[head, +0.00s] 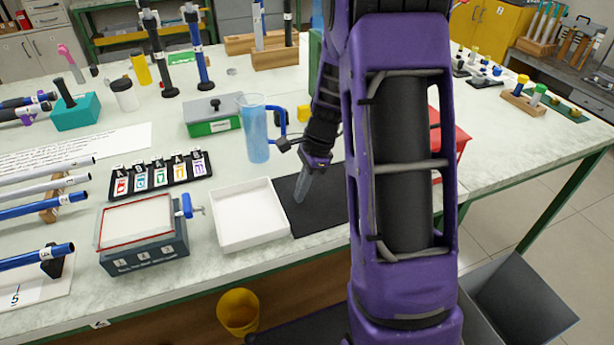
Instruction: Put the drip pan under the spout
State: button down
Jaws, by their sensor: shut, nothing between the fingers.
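The drip pan, a shallow white square tray (249,241), lies empty on the bench in the head view. Its right edge meets a black mat. The spout, a blue tap (186,206), sticks out from the right side of a grey box (143,259) with a red-edged top. The pan's left edge is just right of the spout's tip; I cannot tell whether any of it lies beneath. My gripper (300,198) is shut and empty over the black mat (325,218), right of the pan and apart from it.
A clear blue jug (257,135) stands behind the pan, near my wrist. A rack of coloured labels (160,175) and a green-and-grey box (212,117) are behind the grey box. Rods (45,205) lie at left. A yellow bucket (238,311) is below the front edge.

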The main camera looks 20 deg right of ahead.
aim_at(264, 210)
jog(key=shift+a+r, duration=0.2)
jog(key=shift+a, duration=1.75)
jog(key=a+p, duration=0.2)
jog(key=a, duration=0.3)
jog(key=shift+w, duration=0.1)
jog(key=shift+d, duration=0.1)
jog(key=shift+d, duration=0.25)
jog(key=d, duration=0.2)
jog(key=d+r, duration=0.1)
jog(key=d, duration=0.1)
jog(key=shift+r+p, duration=0.2)
jog(key=shift+p, duration=0.2)
jog(key=p+v, duration=0.1)
jog(key=v, duration=0.7)
jog(key=shift+r, duration=0.25)
